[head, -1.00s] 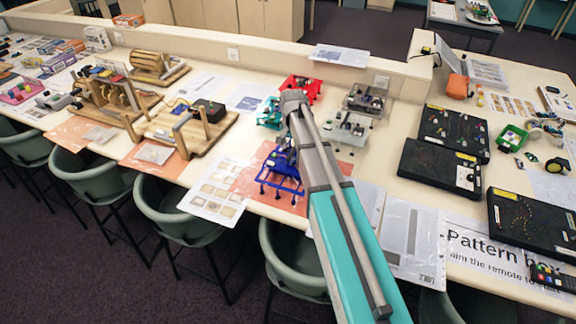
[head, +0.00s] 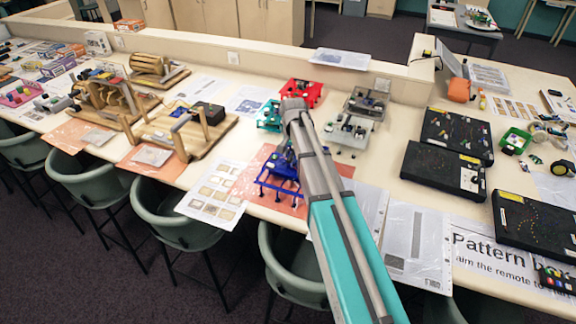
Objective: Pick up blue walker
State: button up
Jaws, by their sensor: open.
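The blue walker (head: 279,186) stands on an orange mat (head: 247,185) near the table's front edge, in the middle of the head view. It has thin blue legs and a flat blue body. My arm reaches over the table from the bottom and hides the walker's right side. My gripper (head: 286,160) is open, at the end of the arm over the walker. It is mostly hidden behind the arm, and I cannot tell whether its fingers touch the walker.
A red walker (head: 302,92), a teal walker (head: 270,116) and grey and white walkers (head: 347,133) stand just behind. Wooden machines (head: 185,130) are to the left, black pattern boxes (head: 443,170) to the right. Green chairs (head: 175,215) line the front edge. A low partition (head: 225,55) runs behind.

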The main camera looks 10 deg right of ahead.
jog(key=shift+c, duration=0.3)
grip_shut()
jog(key=shift+r, duration=0.1)
notch_tip(320, 180, up, 3)
jog(key=p, duration=0.3)
jog(key=shift+r+p, duration=0.15)
jog(key=shift+p, duration=0.15)
jog(key=w+d+r+p, duration=0.2)
jog(key=d+r+p, duration=0.2)
jog(key=d, duration=0.2)
jog(key=w+d+r+p, duration=0.3)
jog(key=d+r+p, duration=0.2)
jog(key=d, duration=0.1)
jog(key=shift+w+d+r, duration=0.25)
jog(key=shift+w+d, duration=0.1)
jog(key=shift+d, duration=0.05)
dwell(0.3)
